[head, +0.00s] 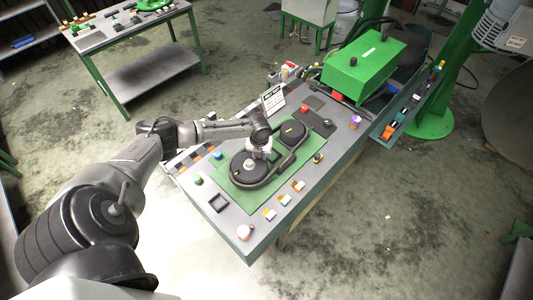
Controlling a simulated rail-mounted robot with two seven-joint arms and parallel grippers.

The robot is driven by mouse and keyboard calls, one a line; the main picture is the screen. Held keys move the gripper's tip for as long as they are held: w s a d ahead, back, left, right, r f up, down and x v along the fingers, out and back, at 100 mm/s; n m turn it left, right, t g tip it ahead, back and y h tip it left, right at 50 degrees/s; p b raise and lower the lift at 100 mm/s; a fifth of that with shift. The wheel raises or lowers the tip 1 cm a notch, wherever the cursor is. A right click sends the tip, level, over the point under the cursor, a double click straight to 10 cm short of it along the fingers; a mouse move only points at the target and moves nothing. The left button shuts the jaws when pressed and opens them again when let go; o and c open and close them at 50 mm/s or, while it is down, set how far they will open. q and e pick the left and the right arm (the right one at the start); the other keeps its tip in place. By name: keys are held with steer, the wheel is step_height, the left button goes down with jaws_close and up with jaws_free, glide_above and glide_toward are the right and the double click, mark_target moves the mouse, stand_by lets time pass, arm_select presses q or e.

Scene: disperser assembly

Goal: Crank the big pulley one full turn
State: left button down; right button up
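The big pulley (246,170) is a dark disc with a light hub, on the near left of a green plate (225,191) on the workbench. A smaller dark pulley (292,132) sits at the far right of the plate. A black belt (287,165) runs around both. My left gripper (259,154) points down over the far right edge of the big pulley, between the two pulleys. Its fingers are small and partly hidden, so I cannot tell whether they hold a crank handle. My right gripper is not in view.
The workbench (233,229) carries several small coloured parts along its near edge, a red button (304,109) and a sign (273,99) behind the pulleys. A green box (364,66) stands at the far right. Another table (130,37) is at the back left.

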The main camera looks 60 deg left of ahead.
arm_select(q)
steer(key=shift+d, duration=0.1)
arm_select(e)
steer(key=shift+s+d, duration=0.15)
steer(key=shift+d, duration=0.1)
arm_select(q)
steer(key=c, duration=0.9)
jaws_free()
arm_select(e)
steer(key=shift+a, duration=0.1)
arm_select(q)
step_height(320, 180, up, 14)
steer(key=b, duration=0.1)
steer(key=shift+b, duration=0.35)
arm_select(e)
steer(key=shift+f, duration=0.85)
